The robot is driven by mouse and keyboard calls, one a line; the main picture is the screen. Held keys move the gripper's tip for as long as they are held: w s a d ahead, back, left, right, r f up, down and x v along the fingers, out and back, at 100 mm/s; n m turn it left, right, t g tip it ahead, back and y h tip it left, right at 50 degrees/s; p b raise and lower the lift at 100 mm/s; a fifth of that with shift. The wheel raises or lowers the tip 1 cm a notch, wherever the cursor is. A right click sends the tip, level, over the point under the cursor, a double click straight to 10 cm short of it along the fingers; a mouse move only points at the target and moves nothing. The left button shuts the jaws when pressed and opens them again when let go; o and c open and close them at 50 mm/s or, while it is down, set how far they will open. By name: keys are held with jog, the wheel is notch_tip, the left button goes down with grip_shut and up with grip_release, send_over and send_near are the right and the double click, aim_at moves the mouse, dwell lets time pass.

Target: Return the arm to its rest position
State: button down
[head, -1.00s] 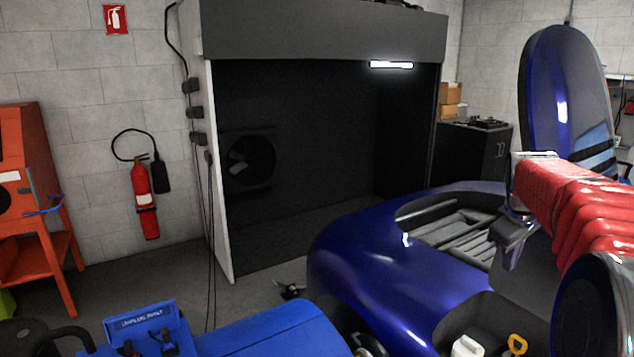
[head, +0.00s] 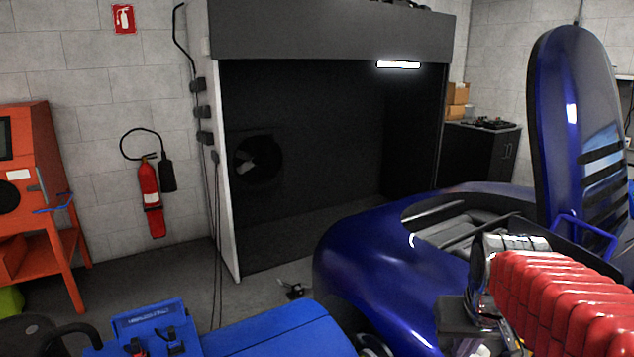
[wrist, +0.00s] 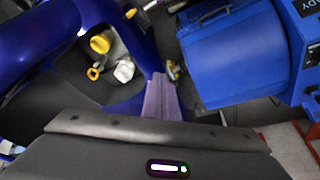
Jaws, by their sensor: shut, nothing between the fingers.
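My arm (head: 560,300), in a red ribbed sleeve with a shiny metal joint, reaches in from the right edge of the head view. It is low in front of the blue car body. In the wrist view my gripper (wrist: 162,98) shows as narrow greyish fingers, shut and empty, beyond the dark wrist housing. The fingers point down between the car body and a blue machine. In the head view I cannot make out the fingers.
The glossy blue car body (head: 370,260) is close to my arm. The blue machine (wrist: 235,55) lies right of the fingers. A white container (wrist: 124,70) and a yellow cap (wrist: 100,43) are in the car's dark bay. A fire extinguisher (head: 150,195) hangs on the wall.

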jog(key=s+a+f+n+t+y, duration=0.1)
jog(key=s+a, duration=0.8)
jog(key=s, duration=0.2)
jog(key=shift+a+n+t, duration=0.25)
jog(key=shift+n+t, duration=0.05)
jog(key=shift+t, duration=0.1)
dwell(0.4)
